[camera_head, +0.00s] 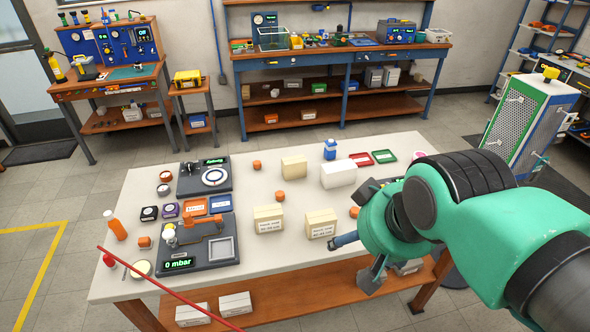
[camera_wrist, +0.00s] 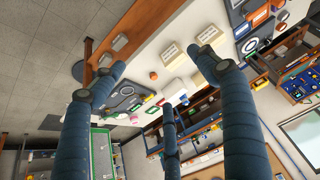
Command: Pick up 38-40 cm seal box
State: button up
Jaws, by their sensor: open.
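Two cream boxes with printed labels, a left one (camera_head: 268,218) and a right one (camera_head: 320,223), stand side by side near the front middle of the white table. A third cream box (camera_head: 293,167) stands behind them, beside a white box (camera_head: 338,174). The print is too small to read, so I cannot tell which is the 38-40 cm seal box. My gripper (camera_head: 358,258) is open and empty, right of the right labelled box and apart from it. In the wrist view its blue fingers (camera_wrist: 152,78) are spread wide, with cream boxes (camera_wrist: 172,53) beyond them.
Small orange parts (camera_head: 280,196) lie near the boxes. A pressure bench (camera_head: 200,248) reading "0 mbar" stands left of them, with a second device (camera_head: 205,176) behind. A blue-and-white bottle (camera_head: 330,150) and red and green trays (camera_head: 385,157) are at the back.

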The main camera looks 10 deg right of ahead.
jog(key=shift+o, duration=0.5)
jog(key=w+r+n+g+p, duration=0.1)
jog(key=w+r+n+p, duration=0.4)
jog(key=w, duration=1)
jog(key=w+r+n+g+p, duration=0.25)
jog(key=w+n, duration=0.25)
jog(key=w, duration=1.3)
jog(key=w+d+f+n+g+y+p, duration=0.1)
jog(key=w+f+n, duration=0.3)
jog(key=w+f, duration=0.6)
jog(key=w+d+f+n+g+p, duration=0.1)
jog(key=w+f+n+p, duration=0.3)
jog(key=w+f, duration=0.6)
jog(key=w+n, duration=0.1)
jog(key=w, duration=0.4)
jog(key=shift+w+f+y, duration=0.3)
jog(key=shift+y, duration=0.1)
jog(key=shift+f, duration=0.1)
